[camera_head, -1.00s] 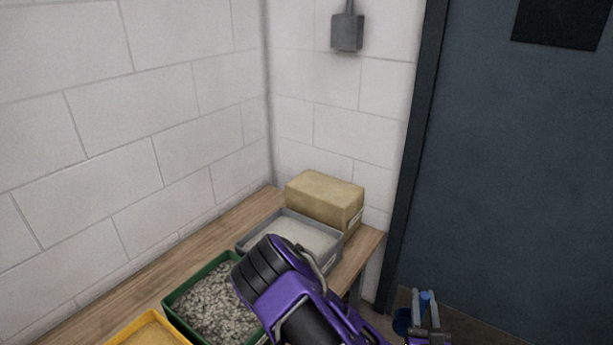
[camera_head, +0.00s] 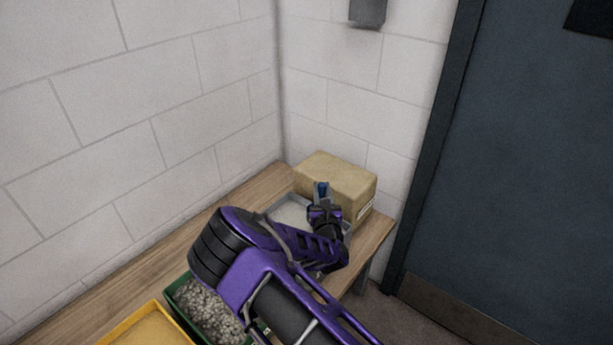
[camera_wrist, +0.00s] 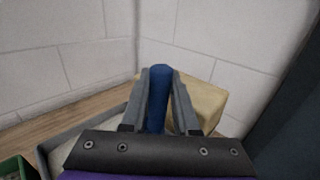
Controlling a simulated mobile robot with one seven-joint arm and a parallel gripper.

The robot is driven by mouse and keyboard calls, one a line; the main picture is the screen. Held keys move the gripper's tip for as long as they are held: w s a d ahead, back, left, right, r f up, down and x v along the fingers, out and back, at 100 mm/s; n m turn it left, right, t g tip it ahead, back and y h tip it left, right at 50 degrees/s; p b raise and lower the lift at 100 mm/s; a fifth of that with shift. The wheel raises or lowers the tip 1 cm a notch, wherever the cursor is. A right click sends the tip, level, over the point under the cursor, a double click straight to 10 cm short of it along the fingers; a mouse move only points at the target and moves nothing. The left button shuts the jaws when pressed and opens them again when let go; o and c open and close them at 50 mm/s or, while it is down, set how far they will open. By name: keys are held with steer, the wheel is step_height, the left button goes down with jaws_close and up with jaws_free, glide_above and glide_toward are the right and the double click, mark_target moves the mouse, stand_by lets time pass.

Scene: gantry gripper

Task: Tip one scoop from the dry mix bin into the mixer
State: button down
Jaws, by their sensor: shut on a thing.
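My gripper (camera_head: 321,190) is shut on a blue handle (camera_wrist: 158,100), seen between the two grey fingers in the wrist view; it looks like the scoop's handle. The rest of that thing is hidden behind the gripper. The gripper is over the grey bin (camera_wrist: 62,140) with pale powder, in front of the cardboard box. A green bin (camera_head: 174,288) holds grey gravel, and a yellow bin (camera_head: 125,323) holds sand-coloured material. I cannot read a label that tells which is the dry mix bin. The mixer is not in view.
The bins stand in a row on a wooden bench (camera_head: 150,272) along the wall. A tan box (camera_head: 345,180) stands at its far end, close behind the grey bin. A dark blue door (camera_head: 500,160) is at the right. The floor between bench and door looks clear.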

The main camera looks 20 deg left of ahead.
steer(key=a+r, duration=0.1)
steer(key=a, duration=0.3)
step_height(320, 180, down, 13)
steer(key=b, duration=0.2)
steer(key=shift+s+a+p, duration=0.6)
steer(key=shift+s+a, duration=1.2)
steer(key=shift+s, duration=1.25)
steer(key=w+d+r+p, duration=0.1)
steer(key=w+r, duration=0.2)
steer(key=r, duration=1.2)
steer(key=shift+w+d+r+n+y, duration=0.15)
steer(key=shift+w+d+n+y, duration=0.05)
steer(key=shift+d+n+y, duration=0.1)
